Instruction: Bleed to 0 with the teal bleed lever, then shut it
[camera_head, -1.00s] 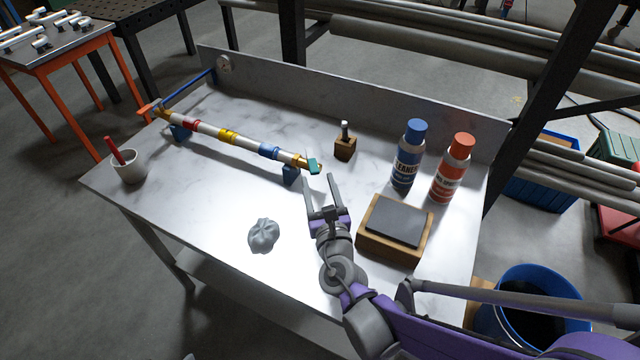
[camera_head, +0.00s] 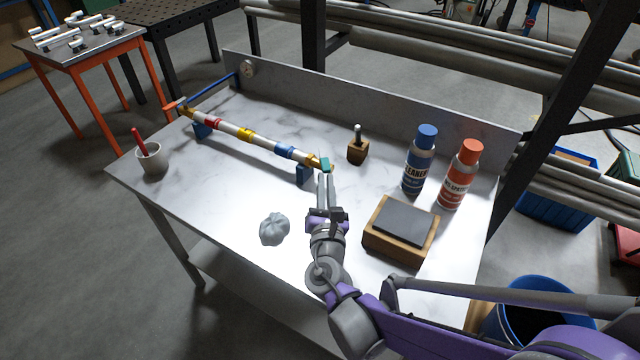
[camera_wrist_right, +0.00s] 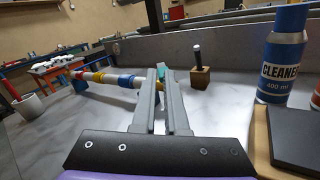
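The pipe (camera_head: 228,129), white with red, yellow and blue bands, lies across the marble-topped bench on blue supports. The teal bleed lever (camera_head: 324,162) is at its right end; it also shows between the fingertips in the right wrist view (camera_wrist_right: 161,73). My right gripper (camera_head: 326,177) has its fingers close together around the teal lever, partly hiding it. A round gauge (camera_head: 248,69) is on the back panel, joined by a blue tube; its reading is too small to tell. An orange handle (camera_head: 174,104) is at the pipe's left end. My left gripper is out of view.
A wooden block with a peg (camera_head: 358,150) stands just right of the lever. A blue cleaner can (camera_head: 419,160), a red can (camera_head: 461,175) and a sharpening stone (camera_head: 402,222) stand farther right. A grey crumpled cloth (camera_head: 274,229) and a cup (camera_head: 151,159) are on the left.

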